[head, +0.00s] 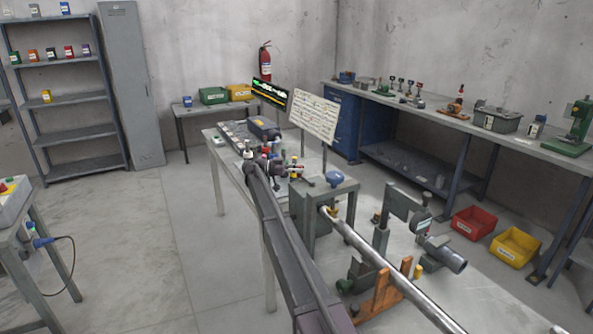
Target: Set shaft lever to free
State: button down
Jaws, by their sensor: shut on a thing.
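My arm reaches from the bottom of the head view to the machine table. My gripper (291,170) is at its far end, small in the picture, beside a grey housing (328,188). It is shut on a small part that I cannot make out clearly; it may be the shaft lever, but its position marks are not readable. A long bright shaft (380,262) runs from the housing toward the lower right. My arm hides part of the table and the housing's left side.
A white label board (315,116) and a dark display (270,93) stand behind the gripper. An orange support (378,296) and a grey upright bracket (382,236) stand along the shaft. Red (474,223) and yellow bins (516,247) are on the floor at right. Floor at left is clear.

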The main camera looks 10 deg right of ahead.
jog(key=shift+c, duration=2.4)
grip_release()
jog(key=shift+a, duration=0.1)
jog(key=shift+v, duration=3.6)
